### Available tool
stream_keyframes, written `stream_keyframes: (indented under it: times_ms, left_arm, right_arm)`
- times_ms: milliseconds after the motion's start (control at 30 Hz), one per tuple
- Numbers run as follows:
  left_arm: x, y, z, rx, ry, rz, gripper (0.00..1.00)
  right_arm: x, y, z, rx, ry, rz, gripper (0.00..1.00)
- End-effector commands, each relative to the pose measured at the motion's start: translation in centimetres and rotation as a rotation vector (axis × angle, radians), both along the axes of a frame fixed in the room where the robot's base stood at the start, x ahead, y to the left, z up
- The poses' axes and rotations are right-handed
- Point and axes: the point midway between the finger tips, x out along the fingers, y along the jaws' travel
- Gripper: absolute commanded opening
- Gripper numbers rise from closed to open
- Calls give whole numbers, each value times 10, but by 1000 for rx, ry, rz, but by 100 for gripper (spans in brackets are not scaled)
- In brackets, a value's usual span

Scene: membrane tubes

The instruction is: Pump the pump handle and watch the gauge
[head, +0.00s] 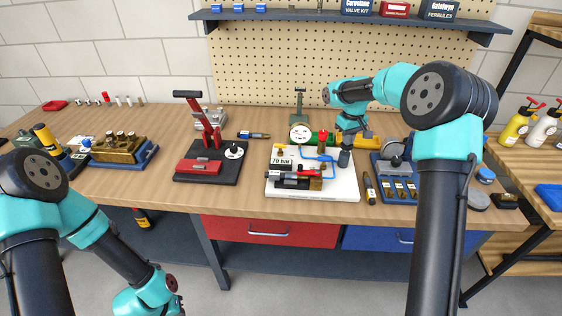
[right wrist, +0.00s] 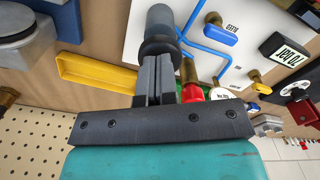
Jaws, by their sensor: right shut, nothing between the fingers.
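A red pump (head: 198,167) stands on a black base at centre left in the head view. Its red lever rises upright and ends in a black cross handle (head: 187,94). A small round gauge (head: 234,152) with a white face sits on the base; its reading is too small to tell. My right gripper (head: 347,142) is far right of the handle, above the white board. In the right wrist view its fingers (right wrist: 158,75) are shut and empty, close to a dark grey cylinder (right wrist: 160,25). My left arm is low at the left; its gripper is out of view.
The white board (head: 340,185) carries tubes, fittings and a 70 bar label (head: 281,159). A brass block (head: 118,148) on a blue tray is left of the pump. A yellow tray (right wrist: 95,73) lies near my right gripper.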

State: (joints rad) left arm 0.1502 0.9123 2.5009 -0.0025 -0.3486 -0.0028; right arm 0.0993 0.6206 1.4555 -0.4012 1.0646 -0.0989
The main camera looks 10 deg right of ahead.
Motion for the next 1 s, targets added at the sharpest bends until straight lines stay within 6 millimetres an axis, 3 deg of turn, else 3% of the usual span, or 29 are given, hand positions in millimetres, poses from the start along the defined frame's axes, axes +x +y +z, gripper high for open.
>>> stream_keyframes:
  times_ms: [567,1000]
  left_arm:
    - [0,0,0,0,0,0,0]
    - [0,0,0,0,0,0,0]
  right_arm:
    - [0,0,-19,1,1,0,0]
    - [0,1,-4,1,1,0,0]
